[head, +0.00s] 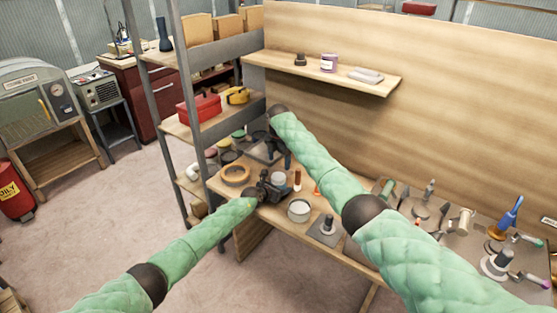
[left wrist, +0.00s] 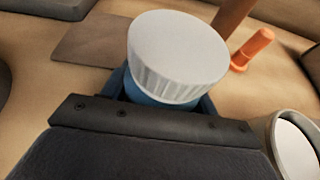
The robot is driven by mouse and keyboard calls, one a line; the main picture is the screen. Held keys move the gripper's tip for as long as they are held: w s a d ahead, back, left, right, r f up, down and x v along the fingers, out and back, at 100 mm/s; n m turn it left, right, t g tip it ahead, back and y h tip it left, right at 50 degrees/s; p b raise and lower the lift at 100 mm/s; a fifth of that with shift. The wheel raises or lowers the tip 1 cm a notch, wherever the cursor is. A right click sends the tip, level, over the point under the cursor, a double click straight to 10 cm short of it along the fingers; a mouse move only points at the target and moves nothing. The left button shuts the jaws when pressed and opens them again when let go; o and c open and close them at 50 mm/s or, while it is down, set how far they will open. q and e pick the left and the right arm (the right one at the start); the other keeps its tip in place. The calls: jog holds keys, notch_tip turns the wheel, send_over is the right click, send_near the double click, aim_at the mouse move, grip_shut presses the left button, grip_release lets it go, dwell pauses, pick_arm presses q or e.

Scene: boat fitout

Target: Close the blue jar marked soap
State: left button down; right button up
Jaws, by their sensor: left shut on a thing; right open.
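The blue jar (left wrist: 150,97) shows in the left wrist view as a blue band under a ribbed white lid (left wrist: 178,50). The lid sits on top of it; I cannot tell if it is screwed tight. No soap marking is visible. My left gripper (head: 274,186) is shut on the jar below the lid, at the bench's left part. In the head view the gripper partly hides the jar. My right gripper (head: 286,160) is open and empty, pointing down just behind and above the jar.
The wooden bench (head: 262,220) also holds a tan ring (head: 235,174), an orange peg (left wrist: 254,46), a round white-topped tin (head: 299,210) and a grey plate with a post (head: 327,228). A wall shelf (head: 300,72) is above. A metal rack (head: 165,120) stands at left.

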aim_at(278, 176)
jog(key=shift+s+a+n, duration=0.1)
jog(key=shift+n, duration=0.8)
jog(key=shift+f, duration=0.1)
jog(key=shift+f, duration=3.9)
jog(key=c, duration=1)
jog(key=m, duration=0.9)
jog(key=shift+m, duration=0.4)
